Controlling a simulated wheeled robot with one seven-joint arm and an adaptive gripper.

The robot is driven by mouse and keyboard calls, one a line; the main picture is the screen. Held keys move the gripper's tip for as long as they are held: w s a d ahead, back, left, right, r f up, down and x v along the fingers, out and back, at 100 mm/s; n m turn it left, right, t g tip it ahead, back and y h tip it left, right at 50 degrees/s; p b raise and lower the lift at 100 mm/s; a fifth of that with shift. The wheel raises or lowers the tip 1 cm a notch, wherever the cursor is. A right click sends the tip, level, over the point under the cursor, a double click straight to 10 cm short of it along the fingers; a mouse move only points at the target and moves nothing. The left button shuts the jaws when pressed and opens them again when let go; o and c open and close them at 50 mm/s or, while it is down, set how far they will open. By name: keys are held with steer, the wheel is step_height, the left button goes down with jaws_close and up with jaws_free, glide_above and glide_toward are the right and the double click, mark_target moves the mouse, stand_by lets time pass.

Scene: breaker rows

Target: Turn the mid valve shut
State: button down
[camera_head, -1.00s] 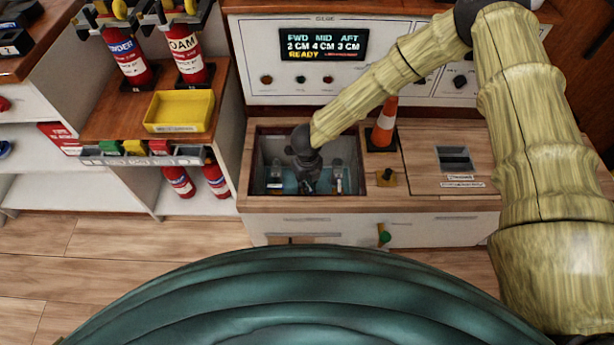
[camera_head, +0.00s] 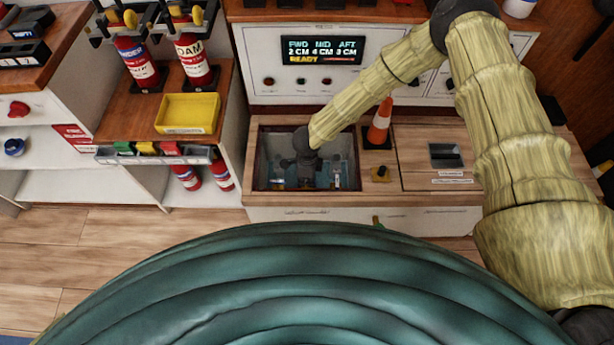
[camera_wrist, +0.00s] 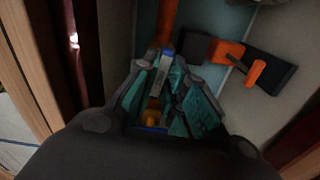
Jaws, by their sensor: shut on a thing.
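My gripper (camera_head: 306,182) reaches down into the open recessed well (camera_head: 262,158) in the counter, near its middle. In the wrist view my gripper (camera_wrist: 160,95) has its teal-padded fingers closed around an orange-yellow piece (camera_wrist: 153,112), which I take to be the mid valve's handle. The fingers hide most of it, so its angle cannot be told. An orange bar (camera_wrist: 168,22) shows just beyond the fingertips. Another orange handle (camera_wrist: 228,52) on a dark base lies to the right, apart from my gripper. The display (camera_head: 322,50) reads FWD 2 CM, MID 4 CM, AFT 3 CM, READY.
The well's walls stand close around my gripper. A yellow tray (camera_head: 188,113) and extinguishers (camera_head: 135,62) stand on the left shelf unit.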

steer(key=shift+n, duration=0.7)
steer(key=c, duration=1.5)
jaws_free()
steer(key=shift+r, duration=0.1)
step_height(320, 180, up, 12)
steer(key=shift+f, duration=0.1)
